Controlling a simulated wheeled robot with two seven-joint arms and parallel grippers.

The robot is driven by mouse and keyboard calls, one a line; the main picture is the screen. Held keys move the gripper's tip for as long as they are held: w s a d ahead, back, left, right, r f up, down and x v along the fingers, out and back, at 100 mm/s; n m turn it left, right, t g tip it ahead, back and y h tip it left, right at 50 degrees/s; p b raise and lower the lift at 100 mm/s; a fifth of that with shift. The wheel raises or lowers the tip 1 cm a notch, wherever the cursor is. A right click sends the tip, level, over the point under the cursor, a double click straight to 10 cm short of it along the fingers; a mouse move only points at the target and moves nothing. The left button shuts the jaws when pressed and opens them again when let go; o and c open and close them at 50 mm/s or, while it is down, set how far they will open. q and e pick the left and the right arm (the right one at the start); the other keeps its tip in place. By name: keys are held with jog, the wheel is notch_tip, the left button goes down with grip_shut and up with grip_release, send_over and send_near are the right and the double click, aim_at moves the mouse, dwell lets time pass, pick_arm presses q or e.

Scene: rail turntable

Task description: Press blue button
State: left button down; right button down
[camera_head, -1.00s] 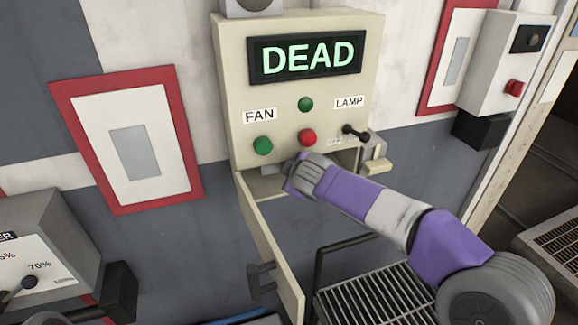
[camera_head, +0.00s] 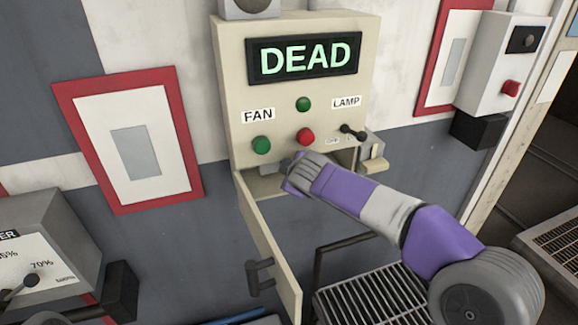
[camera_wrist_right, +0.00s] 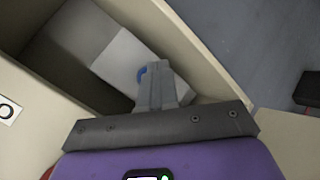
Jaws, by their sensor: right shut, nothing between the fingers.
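The blue button (camera_wrist_right: 142,75) shows in the right wrist view as a small blue edge just beyond my shut fingertips, mostly hidden behind them, inside the panel's open compartment (camera_wrist_right: 80,45). My right gripper (camera_wrist_right: 155,80) is shut and empty, reaching into this compartment. In the head view my right gripper (camera_head: 290,178) is at the opening in the lower part of the control panel (camera_head: 225,75), and the blue button is hidden there. I cannot tell whether the fingertips touch the button. My left gripper is not in view.
The compartment's door (camera_head: 268,245) hangs open to the lower left. The panel has green buttons (camera_head: 261,145), a red button (camera_head: 305,136), a LAMP switch (camera_head: 352,131) and a display reading DEAD (camera_head: 305,57). A metal grate (camera_head: 370,290) lies below my arm.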

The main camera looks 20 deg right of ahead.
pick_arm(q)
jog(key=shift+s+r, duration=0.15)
pick_arm(e)
jog(key=shift+w+r, duration=0.25)
jog(key=shift+r, duration=0.2)
dwell(0.4)
jog(key=shift+f, duration=0.1)
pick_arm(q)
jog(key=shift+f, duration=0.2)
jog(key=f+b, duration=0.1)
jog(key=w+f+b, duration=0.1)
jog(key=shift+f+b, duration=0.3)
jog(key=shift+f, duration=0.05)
pick_arm(e)
jog(key=s, duration=0.3)
jog(key=shift+s+a+f, duration=0.15)
jog(key=shift+s+f, duration=0.15)
jog(key=shift+f, duration=0.1)
